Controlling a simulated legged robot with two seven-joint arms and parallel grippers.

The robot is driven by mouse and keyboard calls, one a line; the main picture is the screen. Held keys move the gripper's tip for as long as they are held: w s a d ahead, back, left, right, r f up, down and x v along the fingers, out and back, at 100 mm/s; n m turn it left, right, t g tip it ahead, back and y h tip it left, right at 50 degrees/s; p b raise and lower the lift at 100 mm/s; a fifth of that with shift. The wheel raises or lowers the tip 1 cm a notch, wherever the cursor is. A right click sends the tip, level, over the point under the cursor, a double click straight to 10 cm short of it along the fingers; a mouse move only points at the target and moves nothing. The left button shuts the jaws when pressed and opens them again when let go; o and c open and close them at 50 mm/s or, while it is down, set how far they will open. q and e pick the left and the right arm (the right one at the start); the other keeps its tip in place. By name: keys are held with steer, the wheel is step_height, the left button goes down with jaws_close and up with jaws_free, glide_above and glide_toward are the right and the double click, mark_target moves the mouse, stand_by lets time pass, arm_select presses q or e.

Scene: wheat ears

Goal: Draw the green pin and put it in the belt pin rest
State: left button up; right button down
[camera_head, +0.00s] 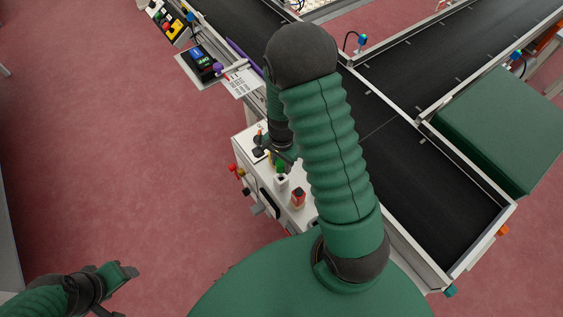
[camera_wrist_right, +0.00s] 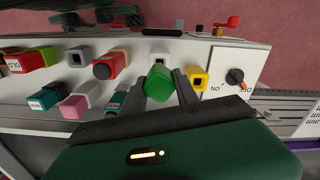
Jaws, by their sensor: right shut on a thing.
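The green pin (camera_wrist_right: 159,84) stands between the two fingers of my right gripper (camera_wrist_right: 161,88) in the right wrist view, and the gripper is shut on it. The pin also shows in the head view as a small green block (camera_head: 280,166), beside my arm. A white square socket (camera_wrist_right: 160,58) shows just beyond the pin; whether the pin's lower end is clear of the panel is hidden. A yellow square socket (camera_wrist_right: 200,79) is to the right. Which holder is the belt pin rest I cannot tell. My left gripper (camera_head: 124,285) is open and empty over the floor.
The white control panel (camera_wrist_right: 255,58) carries several coloured pins and sockets, including a red one with a black top (camera_wrist_right: 103,68) and a pink one (camera_wrist_right: 76,106). An orange-black knob (camera_wrist_right: 235,77) is at right. The black conveyor (camera_head: 420,190) runs beside the panel.

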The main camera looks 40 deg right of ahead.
steer(key=shift+f, duration=0.1)
steer(key=shift+f+b, duration=2.25)
steer(key=shift+f, duration=0.9)
steer(key=c, duration=0.9)
jaws_free()
steer(key=shift+o, duration=0.2)
